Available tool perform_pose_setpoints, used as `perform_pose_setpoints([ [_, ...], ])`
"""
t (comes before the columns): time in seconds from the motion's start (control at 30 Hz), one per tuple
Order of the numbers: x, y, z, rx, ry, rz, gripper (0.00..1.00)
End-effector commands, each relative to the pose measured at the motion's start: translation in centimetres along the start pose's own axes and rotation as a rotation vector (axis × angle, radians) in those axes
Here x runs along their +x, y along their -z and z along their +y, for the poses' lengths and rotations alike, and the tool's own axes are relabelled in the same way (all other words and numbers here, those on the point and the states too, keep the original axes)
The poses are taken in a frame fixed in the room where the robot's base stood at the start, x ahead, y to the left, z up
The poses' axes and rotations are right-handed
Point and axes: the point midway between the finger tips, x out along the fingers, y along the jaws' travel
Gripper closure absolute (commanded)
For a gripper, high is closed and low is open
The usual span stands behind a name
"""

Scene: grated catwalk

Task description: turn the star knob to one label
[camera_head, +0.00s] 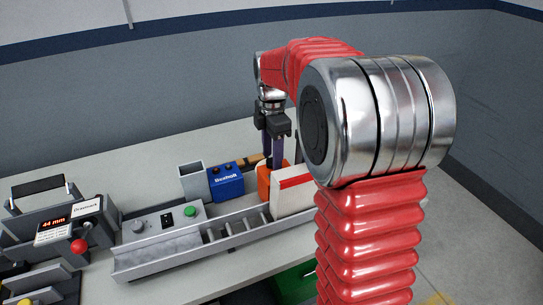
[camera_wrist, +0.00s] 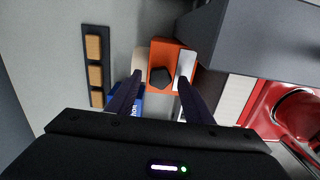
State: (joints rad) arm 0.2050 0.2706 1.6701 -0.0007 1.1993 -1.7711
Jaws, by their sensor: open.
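The star knob (camera_wrist: 161,76) is a dark, roughly five-sided knob on the face of an orange box (camera_wrist: 165,52) in the wrist view. I can read no labels around it. The orange box (camera_head: 264,180) also shows in the head view, partly hidden behind a white box, and its knob cannot be made out there. My gripper (camera_wrist: 159,84) is open, with its two dark purple fingers on either side of the knob in the picture. In the head view my gripper (camera_head: 273,163) points down at the orange box. Whether the fingers touch the knob cannot be told.
A blue box (camera_head: 226,181) and an open grey container (camera_head: 192,182) stand left of the orange box. A white box with a red band (camera_head: 293,192) stands close on its right. A grey control panel (camera_head: 167,228) lies in front. A dark strip with wooden blocks (camera_wrist: 95,104) lies behind.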

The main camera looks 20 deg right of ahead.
Motion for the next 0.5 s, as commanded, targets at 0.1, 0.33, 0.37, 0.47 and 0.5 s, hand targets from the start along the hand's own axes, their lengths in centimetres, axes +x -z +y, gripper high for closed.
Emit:
perform_pose_setpoints([
  [0.1,0.62,-0.01,-0.02,0.0,0.0,0.0,0.53],
  [0.33,0.71,-0.02,-0.01,0.001,0.0,0.0,0.53],
  [0.37,0.7,-0.03,-0.01,0.001,0.0,0.0,0.53],
  [0.47,0.69,-0.03,-0.01,0.001,0.0,0.0,0.59],
  [0.5,0.69,-0.04,-0.01,0.001,0.0,0.0,0.62],
])
